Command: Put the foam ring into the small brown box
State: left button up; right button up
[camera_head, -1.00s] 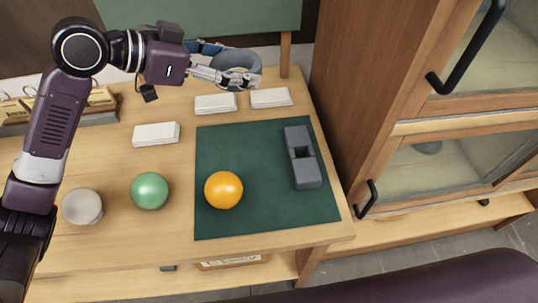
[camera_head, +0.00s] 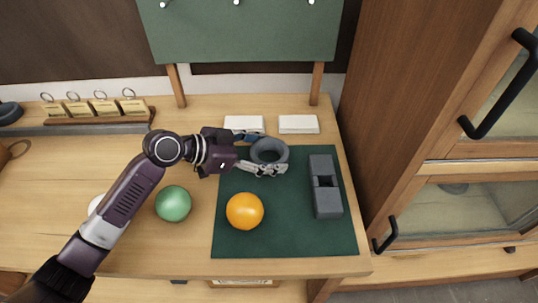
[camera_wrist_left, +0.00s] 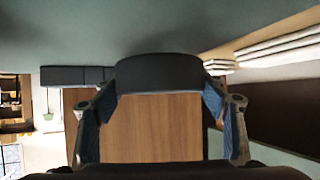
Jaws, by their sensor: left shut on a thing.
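The foam ring (camera_head: 283,157) is a dark grey ring, held by my left gripper (camera_head: 266,160) above the upper part of the green mat. The left gripper is shut on it. In the left wrist view the ring (camera_wrist_left: 158,73) shows as a dark curved band between the two fingers. A brown, labelled box front (camera_head: 245,283) shows under the table's front edge; most of it is hidden, and I cannot tell if it is the small brown box. My right gripper is not in view.
The green mat (camera_head: 290,238) bears an orange ball (camera_head: 245,211) and a grey slotted block (camera_head: 325,187). A green ball (camera_head: 173,203) is left of it. White blocks (camera_head: 299,124) lie behind the mat. A wooden cabinet (camera_head: 400,110) stands at the right.

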pick_arm(q)
jog(key=shift+f, duration=0.75)
jog(key=shift+f, duration=0.2)
jog(key=o, duration=0.8)
jog(key=shift+r, duration=0.2)
